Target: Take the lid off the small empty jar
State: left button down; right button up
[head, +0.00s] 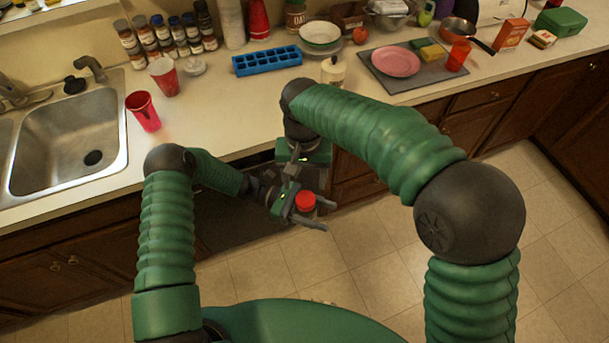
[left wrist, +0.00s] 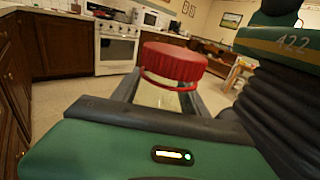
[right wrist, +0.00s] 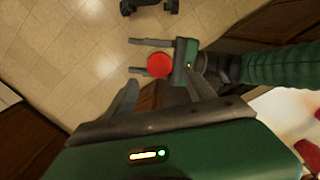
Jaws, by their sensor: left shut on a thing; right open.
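The small jar has a red ribbed lid (left wrist: 173,62) and a pale, see-through body (left wrist: 158,96). The lid sits on top, with a thin red band just below it. In the head view the red lid (head: 305,200) is held in front of the counter, over the floor. My left gripper (head: 314,212) is shut on the jar body, and the jar is upright. My right gripper (right wrist: 163,88) is open and empty, above the jar, pointing down. In the right wrist view the lid (right wrist: 159,65) shows just beyond the gap between its fingertips, apart from them.
The counter (head: 240,120) is behind the grippers, with cabinets below. Two red cups (head: 143,112) (head: 165,78), a blue ice tray (head: 267,61) and a cream lidded container (head: 333,72) stand on it. The sink (head: 70,135) is at left. The tiled floor (head: 330,260) below is clear.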

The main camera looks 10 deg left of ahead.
aim_at(305, 198)
notch_tip(305, 198, down, 7)
jog(key=shift+d+f, duration=0.1)
grip_shut()
jog(key=n, duration=0.4)
dwell(0.4)
jog(key=shift+s, duration=0.1)
jog(key=shift+r, duration=0.2)
dwell(0.3)
jog(key=shift+r, duration=1)
jog(key=shift+r, duration=0.1)
